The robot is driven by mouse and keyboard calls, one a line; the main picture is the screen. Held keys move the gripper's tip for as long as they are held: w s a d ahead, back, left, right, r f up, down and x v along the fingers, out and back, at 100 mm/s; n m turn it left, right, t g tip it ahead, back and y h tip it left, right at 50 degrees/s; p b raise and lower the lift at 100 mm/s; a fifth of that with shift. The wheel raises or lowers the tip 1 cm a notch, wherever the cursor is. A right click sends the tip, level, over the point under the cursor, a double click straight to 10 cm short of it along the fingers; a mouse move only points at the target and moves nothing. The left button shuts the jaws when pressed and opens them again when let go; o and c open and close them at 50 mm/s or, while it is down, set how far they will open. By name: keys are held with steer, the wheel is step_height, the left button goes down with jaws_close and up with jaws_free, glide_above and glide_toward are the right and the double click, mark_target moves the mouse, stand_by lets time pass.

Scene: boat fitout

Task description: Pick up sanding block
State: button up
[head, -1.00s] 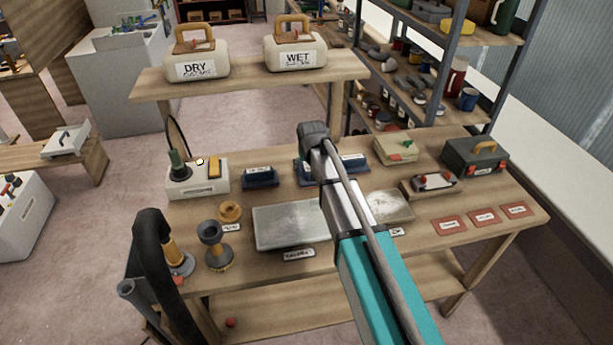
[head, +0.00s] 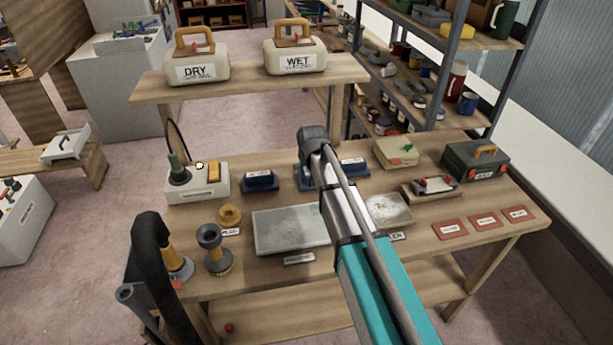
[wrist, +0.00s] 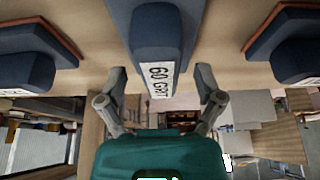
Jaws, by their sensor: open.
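A blue sanding block (wrist: 153,42) with a white "60 GRIT" label fills the upper middle of the wrist view. My gripper (wrist: 160,72) is open, with one finger to each side of the labelled end and visible gaps between.
On the bench (head: 205,283), a grey plate (head: 290,230) lies in front of the blocks. A raised shelf (head: 250,82) stands behind.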

steer(key=shift+f, duration=0.25)
stand_by(0.5)
jaws_close()
